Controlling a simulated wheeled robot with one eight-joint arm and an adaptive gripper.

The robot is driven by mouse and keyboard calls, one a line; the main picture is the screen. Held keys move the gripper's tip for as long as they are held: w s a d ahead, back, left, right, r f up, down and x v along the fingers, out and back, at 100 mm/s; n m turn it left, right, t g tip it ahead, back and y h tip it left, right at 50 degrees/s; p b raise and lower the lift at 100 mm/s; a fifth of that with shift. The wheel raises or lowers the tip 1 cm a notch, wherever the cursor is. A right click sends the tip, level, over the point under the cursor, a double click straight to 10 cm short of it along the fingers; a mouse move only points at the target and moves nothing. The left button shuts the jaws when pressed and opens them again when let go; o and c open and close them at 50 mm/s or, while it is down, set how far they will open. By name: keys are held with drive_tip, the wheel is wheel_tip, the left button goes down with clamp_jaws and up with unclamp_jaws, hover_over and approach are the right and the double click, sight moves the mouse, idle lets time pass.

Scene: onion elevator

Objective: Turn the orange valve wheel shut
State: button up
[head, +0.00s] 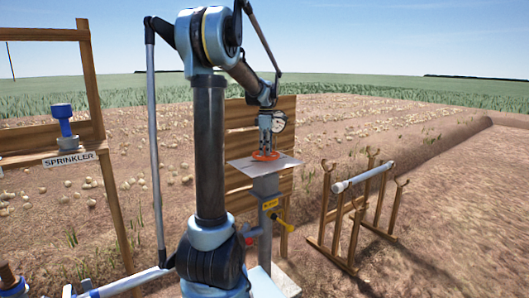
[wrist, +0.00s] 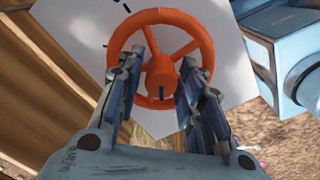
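The orange valve wheel (head: 264,156) lies flat on a pale plate (head: 285,162) on top of a grey post. In the wrist view the wheel (wrist: 160,70) shows its rim, spokes and round hub, with a dark mark below the hub. My gripper (head: 266,143) points down over the wheel. In the wrist view my gripper (wrist: 163,52) is open, with one finger on each side of the hub and overlapping the rim. I cannot tell whether the fingertips touch the wheel or reach between the spokes.
A wooden board fence (head: 240,185) stands behind the post. A wooden rack with a white pipe (head: 362,177) stands right. A sprinkler stand (head: 70,158) is left.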

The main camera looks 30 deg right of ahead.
drive_tip(key=shift+f, duration=0.45)
drive_tip(key=c, duration=0.8)
